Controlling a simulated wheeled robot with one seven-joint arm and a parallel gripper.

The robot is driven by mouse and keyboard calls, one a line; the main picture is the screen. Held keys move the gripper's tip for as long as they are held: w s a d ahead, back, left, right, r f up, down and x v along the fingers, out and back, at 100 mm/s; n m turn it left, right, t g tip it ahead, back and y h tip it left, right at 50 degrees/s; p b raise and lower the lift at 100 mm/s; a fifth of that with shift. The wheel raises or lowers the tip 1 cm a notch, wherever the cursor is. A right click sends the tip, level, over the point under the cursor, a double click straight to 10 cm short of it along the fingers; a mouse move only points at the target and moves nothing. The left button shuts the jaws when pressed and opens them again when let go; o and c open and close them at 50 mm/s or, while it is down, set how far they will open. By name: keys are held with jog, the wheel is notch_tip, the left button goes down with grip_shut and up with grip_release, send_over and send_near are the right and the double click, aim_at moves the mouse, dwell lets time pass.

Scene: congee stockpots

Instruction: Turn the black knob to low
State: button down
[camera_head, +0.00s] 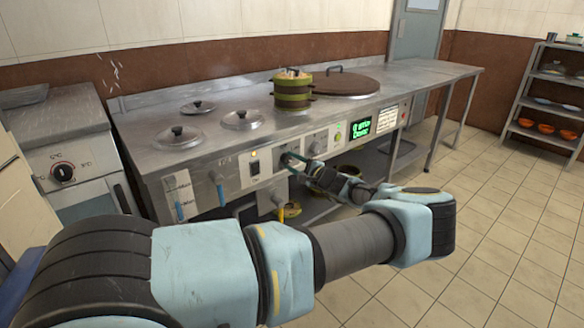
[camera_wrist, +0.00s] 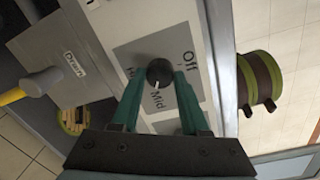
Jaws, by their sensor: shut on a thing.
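The black knob (camera_wrist: 159,73) sits on a grey dial plate (camera_wrist: 150,52) on the front panel of the steel counter. In the wrist view its white pointer line is directed toward the "Mid" label. "Off" shows on another side, and a label beginning with "H" is partly hidden by a finger. No "Low" label can be read. My gripper (camera_wrist: 160,80) has its two green fingers on either side of the knob, shut on it. In the head view my gripper (camera_head: 286,160) is at the panel and covers much of the knob.
The steel counter (camera_head: 350,113) bears lidded pots, a stacked steamer (camera_head: 292,92) and a large brown lid (camera_head: 346,84). Another dial (camera_head: 62,172) is on the left unit. Tiled floor at right is clear.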

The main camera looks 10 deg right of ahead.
jog(key=n+b, duration=0.2)
jog(key=n, duration=0.1)
jog(key=shift+f+n+b, duration=0.3)
jog(key=shift+b, duration=0.1)
jog(key=n+b, duration=0.7)
jog(key=b, duration=0.1)
jog(key=shift+h, duration=0.4)
jog(key=shift+n+b, duration=0.8)
jog(key=shift+b, duration=0.05)
jog(key=shift+r, duration=0.15)
jog(key=shift+c, duration=2.1)
grip_release()
jog(key=v, duration=1)
jog(key=shift+s+p, duration=0.3)
jog(key=shift+s, duration=0.1)
